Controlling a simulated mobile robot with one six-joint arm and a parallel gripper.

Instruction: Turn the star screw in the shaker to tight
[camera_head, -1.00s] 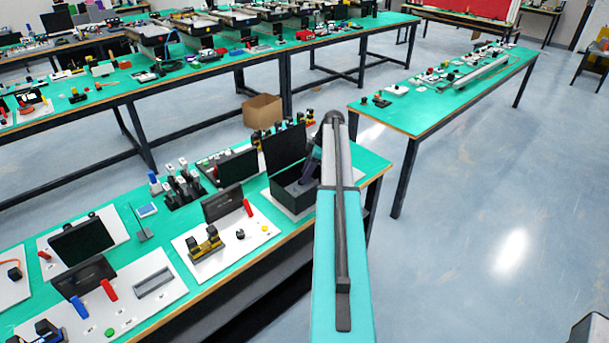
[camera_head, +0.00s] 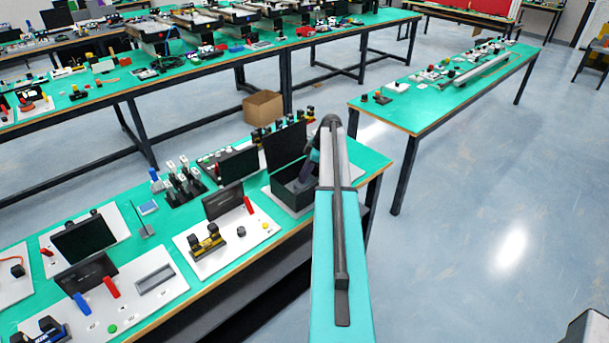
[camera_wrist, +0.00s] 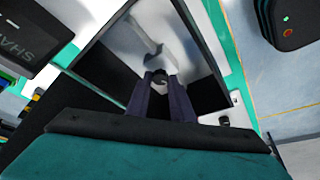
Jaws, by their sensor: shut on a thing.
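The shaker (camera_head: 292,200) is a dark open box with a raised black lid (camera_head: 284,148), near the right end of the front bench. In the wrist view its lettered panel (camera_wrist: 32,32) is at upper left and its pale inner floor (camera_wrist: 188,45) fills the middle. My gripper (camera_wrist: 158,76) reaches down into the box, its two dark fingers close together. They are shut on a small grey piece, apparently the star screw (camera_wrist: 160,88), mostly hidden between the fingers. In the head view my gripper (camera_head: 303,183) shows partly beside my arm, and the screw is not visible.
A white board with a yellow-black device (camera_head: 206,242) lies left of the shaker. A cardboard box (camera_head: 263,107) is beyond the bench.

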